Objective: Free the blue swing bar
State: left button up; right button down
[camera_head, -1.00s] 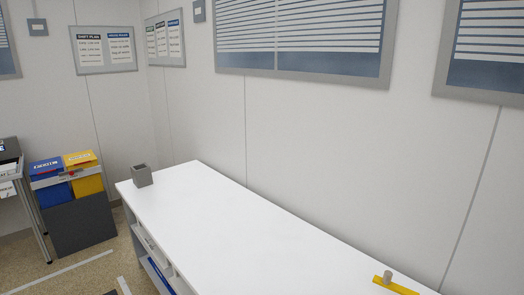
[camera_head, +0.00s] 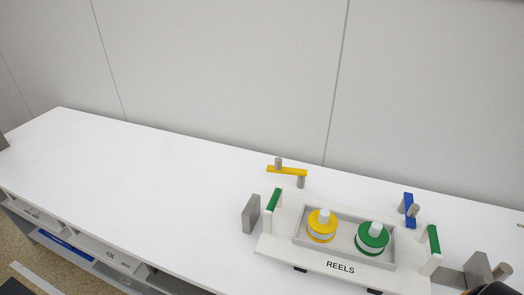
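The blue swing bar (camera_head: 408,206) stands out at the right part of the white bench, behind the reels tray. It runs roughly front to back in the picture. Short grey pegs show against it, one at its front right side; whether they block it I cannot tell. A similar yellow swing bar (camera_head: 287,170) lies left of it, with a grey peg on top and a grey post under its right end. Neither of my grippers shows clearly; a dark rounded part at the lower right corner is cut off and I cannot tell what it is.
A white tray labelled REELS (camera_head: 283,243) holds a yellow reel (camera_head: 321,231) and a green reel (camera_head: 372,243), with green-topped handles at both ends. Grey plates stand left (camera_head: 251,213) and right (camera_head: 478,268) of it. The white bench (camera_head: 130,175) is clear on the left.

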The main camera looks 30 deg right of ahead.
aim_at(407, 206)
jog(key=z, duration=2.05)
